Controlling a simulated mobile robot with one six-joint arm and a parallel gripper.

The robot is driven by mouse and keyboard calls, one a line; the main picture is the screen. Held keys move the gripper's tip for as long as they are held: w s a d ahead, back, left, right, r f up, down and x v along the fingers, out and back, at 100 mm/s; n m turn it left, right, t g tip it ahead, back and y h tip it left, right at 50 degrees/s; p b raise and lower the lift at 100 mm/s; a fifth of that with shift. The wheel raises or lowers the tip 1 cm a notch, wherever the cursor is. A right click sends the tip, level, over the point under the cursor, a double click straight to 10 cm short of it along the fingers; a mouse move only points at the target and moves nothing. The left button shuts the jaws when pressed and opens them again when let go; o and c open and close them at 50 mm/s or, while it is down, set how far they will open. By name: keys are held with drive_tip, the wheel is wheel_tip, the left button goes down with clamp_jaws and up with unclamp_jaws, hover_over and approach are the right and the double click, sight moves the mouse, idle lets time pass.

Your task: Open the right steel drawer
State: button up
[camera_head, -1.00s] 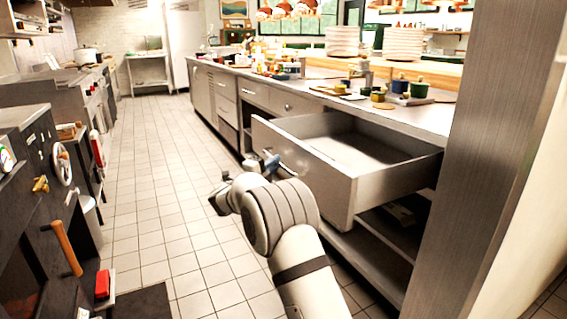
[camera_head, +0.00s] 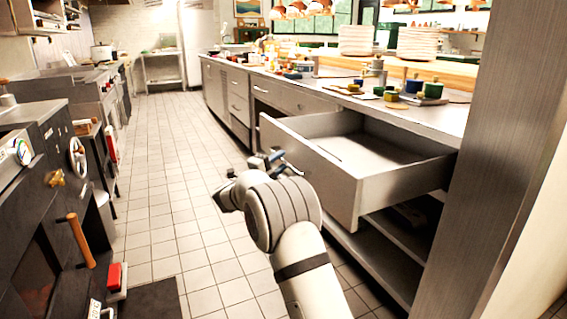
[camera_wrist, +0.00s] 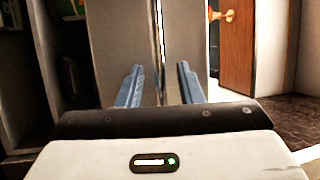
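The right steel drawer (camera_head: 330,188) stands pulled well out of the counter at the right of the head view. Its empty-looking inside shows. My gripper (camera_head: 278,163) is just left of the drawer front, at about its mid height. In the wrist view, the two blue fingers of my gripper (camera_wrist: 158,88) are spread apart. A steel panel with a narrow upright bar (camera_wrist: 159,45) shows beyond and between them; I see no finger touching the bar. In the head view, the handle is not clear behind the gripper.
The steel counter (camera_head: 400,112) carries plates, pots and small containers. An open shelf (camera_head: 375,255) lies below the drawer. Dark ovens (camera_head: 35,215) line the left side. The tiled aisle (camera_head: 165,160) between is clear. A steel post (camera_head: 470,200) stands at the right.

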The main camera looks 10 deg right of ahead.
drive_tip(key=p+v, duration=0.2)
drive_tip(key=v, duration=0.6)
drive_tip(key=shift+d, duration=0.1)
wheel_tip(320, 180, up, 16)
drive_tip(key=d+n+t+y+p, duration=0.1)
drive_tip(key=n+t+y+p, duration=0.3)
drive_tip(key=n+y+p, duration=0.45)
drive_tip(key=s+r+n+g+y+p, duration=0.2)
drive_tip(key=s+r+n+y+p, duration=0.4)
drive_tip(key=r+n+p, duration=0.2)
drive_tip(key=s+d+n+g+p, duration=0.3)
drive_tip(key=s+g+p, duration=0.1)
drive_tip(key=s, duration=0.9)
drive_tip(key=s+d+r+n+g+p, duration=0.1)
drive_tip(key=s+d+n+g+p, duration=0.2)
drive_tip(key=s, duration=1)
drive_tip(key=s+d+r+n+g+p, duration=0.1)
drive_tip(key=s+d+n+g+p, duration=0.2)
drive_tip(key=s+p, duration=0.5)
drive_tip(key=s+n+g+y, duration=0.1)
drive_tip(key=s+g, duration=0.1)
drive_tip(key=s, duration=0.3)
drive_tip(key=shift+d+r+n+p, duration=0.2)
drive_tip(key=shift+d+n+p, duration=0.05)
drive_tip(key=shift+n+p, duration=0.1)
